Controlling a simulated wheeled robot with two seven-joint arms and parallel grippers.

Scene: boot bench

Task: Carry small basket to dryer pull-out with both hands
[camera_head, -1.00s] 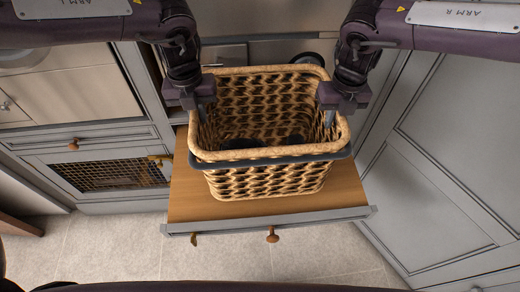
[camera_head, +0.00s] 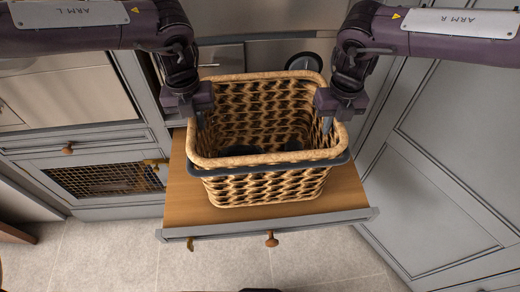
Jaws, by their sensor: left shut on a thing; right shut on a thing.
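The small basket (camera_head: 270,187), woven in tan and dark brown, is upright over the wooden pull-out (camera_head: 330,200) in the middle of the head view. A dark handle lies folded along its near rim. My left gripper (camera_head: 202,118) is shut on the basket's left rim. My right gripper (camera_head: 326,120) is shut on its right rim. Dark shapes show on the basket's floor, too dim to make out. The basket's base appears at or just above the board; I cannot tell if it touches.
The pull-out has a grey front with a wooden knob (camera_head: 271,239). A cabinet with a mesh panel (camera_head: 105,178) stands at left, a grey panelled door (camera_head: 435,175) at right. The tiled floor (camera_head: 110,250) in front is clear.

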